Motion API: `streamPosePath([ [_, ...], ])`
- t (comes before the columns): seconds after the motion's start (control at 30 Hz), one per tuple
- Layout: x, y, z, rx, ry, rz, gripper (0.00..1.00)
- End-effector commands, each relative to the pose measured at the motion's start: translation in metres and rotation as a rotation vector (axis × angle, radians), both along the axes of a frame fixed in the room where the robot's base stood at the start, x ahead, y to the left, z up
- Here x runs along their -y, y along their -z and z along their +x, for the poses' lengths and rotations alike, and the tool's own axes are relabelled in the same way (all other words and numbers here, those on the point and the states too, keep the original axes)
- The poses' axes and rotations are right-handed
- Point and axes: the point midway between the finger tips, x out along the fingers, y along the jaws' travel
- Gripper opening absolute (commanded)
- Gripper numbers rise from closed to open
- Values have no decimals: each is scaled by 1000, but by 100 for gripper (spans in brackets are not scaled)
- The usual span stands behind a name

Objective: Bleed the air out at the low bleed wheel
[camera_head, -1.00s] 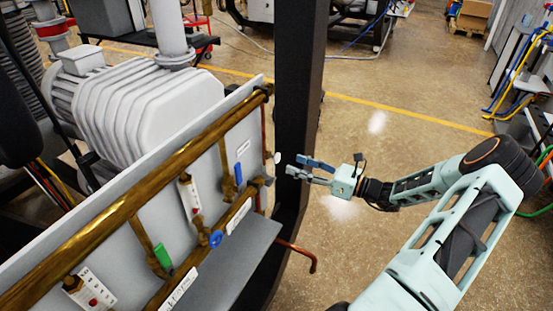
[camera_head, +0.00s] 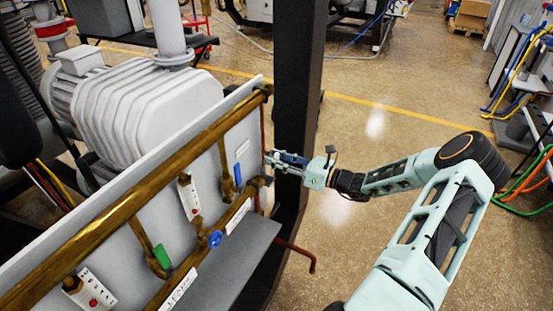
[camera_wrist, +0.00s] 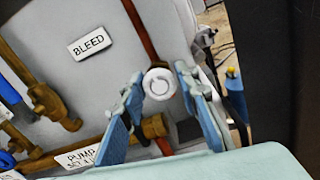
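The bleed wheel is a small white round knob (camera_wrist: 159,83) on a thin copper pipe, just right of the "BLEED" label (camera_wrist: 90,44) in the wrist view. My gripper (camera_wrist: 160,88) has its two blue fingers apart, one on each side of the knob, with the tips close to its rim. I see no firm grip on it. In the head view my gripper (camera_head: 276,159) is at the right end of the panel (camera_head: 205,160), and its fingers largely hide the knob there.
Brass pipes (camera_head: 130,195) run along the panel, with a blue lever (camera_head: 238,174), a blue wheel (camera_head: 215,239) and a green handle (camera_head: 162,256). A dark post (camera_head: 297,90) stands close behind my gripper. A grey shelf (camera_head: 225,270) juts out below.

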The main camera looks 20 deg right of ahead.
Motion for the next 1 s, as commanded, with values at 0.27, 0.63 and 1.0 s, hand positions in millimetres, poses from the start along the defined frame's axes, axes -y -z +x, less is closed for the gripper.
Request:
streamPosePath([
  [0.27, 0, 0, 0, 1, 0, -1, 2],
  [0.63, 0, 1, 0, 58, 0, -76, 2],
  [1.0, 1, 2, 0, 247, 0, -318, 2],
])
